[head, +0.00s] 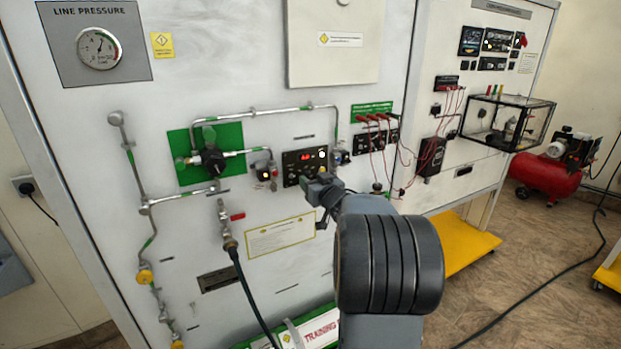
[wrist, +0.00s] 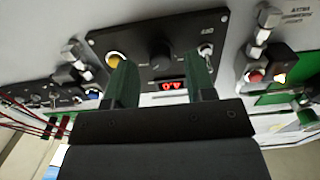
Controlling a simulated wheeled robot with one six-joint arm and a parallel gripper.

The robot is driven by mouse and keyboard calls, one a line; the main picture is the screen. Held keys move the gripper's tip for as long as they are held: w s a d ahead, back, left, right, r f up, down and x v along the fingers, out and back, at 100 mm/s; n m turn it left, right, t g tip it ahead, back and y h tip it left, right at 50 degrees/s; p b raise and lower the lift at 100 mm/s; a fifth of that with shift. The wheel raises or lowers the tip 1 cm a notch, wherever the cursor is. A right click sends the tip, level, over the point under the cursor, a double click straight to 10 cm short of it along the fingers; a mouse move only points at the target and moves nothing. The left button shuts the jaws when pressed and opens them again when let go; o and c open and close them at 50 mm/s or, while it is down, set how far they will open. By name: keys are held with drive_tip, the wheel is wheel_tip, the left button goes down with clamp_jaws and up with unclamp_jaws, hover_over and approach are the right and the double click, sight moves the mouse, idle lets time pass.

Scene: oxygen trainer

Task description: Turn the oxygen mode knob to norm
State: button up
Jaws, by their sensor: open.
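The black control panel (head: 290,168) is on the upright white trainer board in the head view. In the wrist view, where the picture looks upside down, the panel (wrist: 105,42) carries a round black knob (wrist: 160,52), a lit red display (wrist: 172,85), a yellow button (wrist: 114,60) and a small toggle switch (wrist: 205,50). The knob's markings and setting are too small to read. My gripper (wrist: 162,70) is open and empty. Its two fingers are spread either side of the knob's line, apart from it. In the head view my gripper (head: 324,186) covers the panel's lower right.
Metal pipes (head: 265,112) run above the panel. A green plate with a black valve (head: 210,158) is to the left, and a red-handled valve (head: 232,217) is lower left. Red test leads (head: 380,118) hang to the right. The floor (head: 530,260) at right is partly clear.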

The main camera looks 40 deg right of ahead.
drive_tip(key=shift+w+d, duration=0.1)
drive_tip(key=shift+w, duration=0.65)
drive_tip(key=shift+c, duration=0.5)
drive_tip(key=c, duration=0.8)
